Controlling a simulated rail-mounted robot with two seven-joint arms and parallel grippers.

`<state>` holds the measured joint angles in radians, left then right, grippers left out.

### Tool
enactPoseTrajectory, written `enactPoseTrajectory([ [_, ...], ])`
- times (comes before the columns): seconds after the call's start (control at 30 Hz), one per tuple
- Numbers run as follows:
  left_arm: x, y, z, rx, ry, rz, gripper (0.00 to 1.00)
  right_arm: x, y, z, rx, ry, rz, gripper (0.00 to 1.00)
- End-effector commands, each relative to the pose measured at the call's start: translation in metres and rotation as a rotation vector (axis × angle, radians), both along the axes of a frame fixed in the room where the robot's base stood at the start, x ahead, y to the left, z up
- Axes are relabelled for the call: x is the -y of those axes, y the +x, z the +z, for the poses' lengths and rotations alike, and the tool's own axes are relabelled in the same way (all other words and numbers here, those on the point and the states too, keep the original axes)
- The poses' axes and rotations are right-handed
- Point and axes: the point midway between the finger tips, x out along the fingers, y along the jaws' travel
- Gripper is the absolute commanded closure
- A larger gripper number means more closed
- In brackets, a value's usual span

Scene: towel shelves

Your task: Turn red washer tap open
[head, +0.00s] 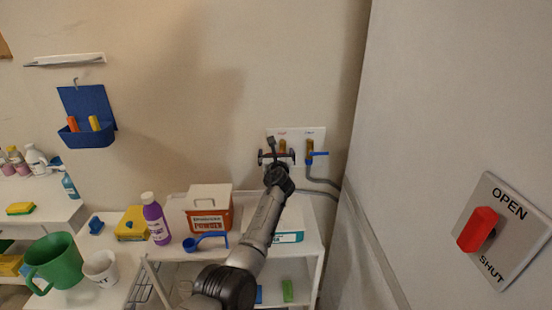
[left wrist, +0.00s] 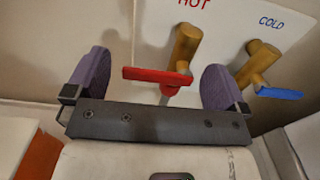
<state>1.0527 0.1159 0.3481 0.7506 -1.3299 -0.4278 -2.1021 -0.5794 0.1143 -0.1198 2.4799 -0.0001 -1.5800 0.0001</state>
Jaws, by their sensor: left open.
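The red washer tap handle (left wrist: 145,75) is a flat bar on a brass valve (left wrist: 187,45) under the word HOT. It lies roughly crosswise in the left wrist view. My left gripper (left wrist: 158,68) is open, with one purple finger on each side of the handle. I see gaps between the fingers and the handle; how deep the handle sits between them is hard to tell. In the head view my left gripper (head: 277,156) is in front of the white tap plate (head: 307,135) and hides the red handle. My right gripper is not in view.
A blue cold tap (head: 318,154) with a grey hose is just right of the gripper. Below stand a powder box (head: 208,208), a purple bottle (head: 156,220) and a blue scoop (head: 205,241). A red OPEN/SHUT lever (head: 478,228) is on the right panel.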

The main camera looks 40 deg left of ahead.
Motion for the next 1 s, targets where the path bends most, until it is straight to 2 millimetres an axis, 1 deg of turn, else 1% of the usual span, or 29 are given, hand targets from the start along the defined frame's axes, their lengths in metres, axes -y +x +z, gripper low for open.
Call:
enactPoseTrajectory([
  [0.37,-0.0015,0.0011,0.0001,-0.001,0.001,0.0,0.0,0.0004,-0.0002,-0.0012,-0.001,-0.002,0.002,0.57],
  [0.87,-0.0015,0.001,0.0,-0.001,0.001,0.001,0.47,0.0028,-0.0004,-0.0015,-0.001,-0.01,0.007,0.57],
  [0.9,-0.0015,0.001,0.0,-0.001,0.001,0.001,0.48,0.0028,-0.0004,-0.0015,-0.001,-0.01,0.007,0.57],
  [1.0,-0.0016,0.0008,-0.0003,0.003,-0.003,0.001,0.48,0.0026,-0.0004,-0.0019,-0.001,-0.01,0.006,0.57],
])
